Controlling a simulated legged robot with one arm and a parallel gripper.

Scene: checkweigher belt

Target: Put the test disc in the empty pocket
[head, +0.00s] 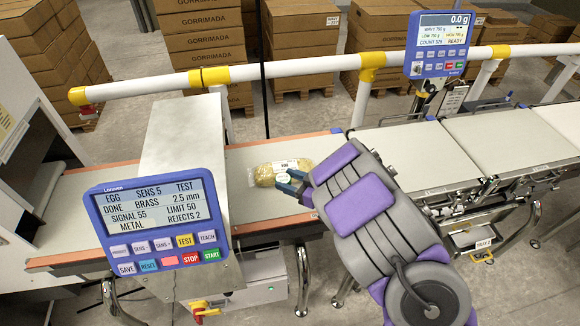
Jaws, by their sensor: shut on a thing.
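My gripper (285,182), with blue-green fingers, is over the left belt beside a clear bag of yellowish food (264,175) with a white label. It is shut on a small pale round piece (283,177), which looks like the test disc. The fingers and the bag crowd it, so its outline is unclear. I cannot tell whether the piece touches the bag. A small tray (463,241) marked TRAY 2 hangs below the right conveyor. Its inside is too small to make out, and I cannot pick out an empty pocket.
A blue control panel (155,228) stands at the front left, beside the detector housing (178,140). A white rail (300,66) with yellow joints runs behind the belts. A weigher display (438,45) stands at the back right. The right belts (510,138) are clear.

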